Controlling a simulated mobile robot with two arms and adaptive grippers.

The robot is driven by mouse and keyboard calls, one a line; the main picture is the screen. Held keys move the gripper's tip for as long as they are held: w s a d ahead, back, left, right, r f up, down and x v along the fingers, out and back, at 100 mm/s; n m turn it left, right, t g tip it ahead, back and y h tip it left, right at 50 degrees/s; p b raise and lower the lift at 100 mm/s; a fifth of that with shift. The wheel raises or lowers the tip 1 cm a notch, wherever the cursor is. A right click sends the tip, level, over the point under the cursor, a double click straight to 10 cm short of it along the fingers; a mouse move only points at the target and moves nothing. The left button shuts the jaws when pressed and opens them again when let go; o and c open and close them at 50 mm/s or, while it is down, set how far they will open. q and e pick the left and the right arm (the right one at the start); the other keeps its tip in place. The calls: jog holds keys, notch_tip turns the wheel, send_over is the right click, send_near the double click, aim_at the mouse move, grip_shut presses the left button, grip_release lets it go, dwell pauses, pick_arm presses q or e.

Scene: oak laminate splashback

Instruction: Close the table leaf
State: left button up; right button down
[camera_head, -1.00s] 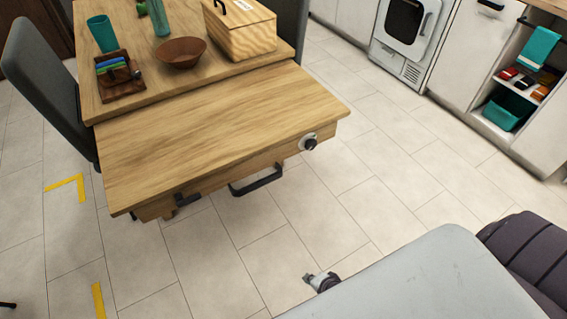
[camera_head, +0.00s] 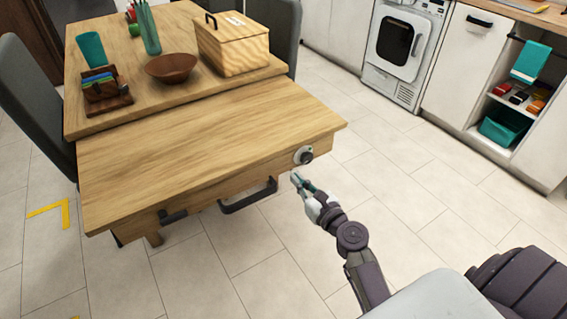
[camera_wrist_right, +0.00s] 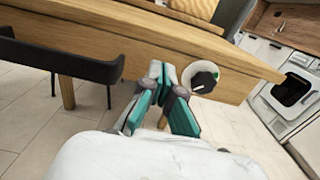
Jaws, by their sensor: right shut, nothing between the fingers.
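The wooden table leaf (camera_head: 200,140) extends from the near end of the table, level and slightly below the main tabletop (camera_head: 130,112). The knob also shows in the right wrist view (camera_wrist_right: 204,78), right of the fingers. My right gripper (camera_head: 296,178) is shut and empty, just in front of and below the knob, apparently apart from it. In the right wrist view the fingertips (camera_wrist_right: 160,70) point at the wooden front. My left gripper is not visible.
On the tabletop stand a wooden box (camera_head: 232,48), a brown bowl (camera_head: 171,68), a teal cup (camera_head: 92,49) and a small organiser (camera_head: 105,92). Grey chairs (camera_head: 35,110) flank the table. The tiled floor between is clear.

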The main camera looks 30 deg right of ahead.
aim_at(278, 159)
jog(key=w, duration=0.6)
jog(key=shift+w+a, duration=0.1)
jog(key=shift+a, duration=0.15)
jog(key=shift+w+f, duration=0.1)
jog(key=shift+w, duration=0.45)
jog(key=shift+a, duration=0.1)
jog(key=shift+w, duration=0.1)
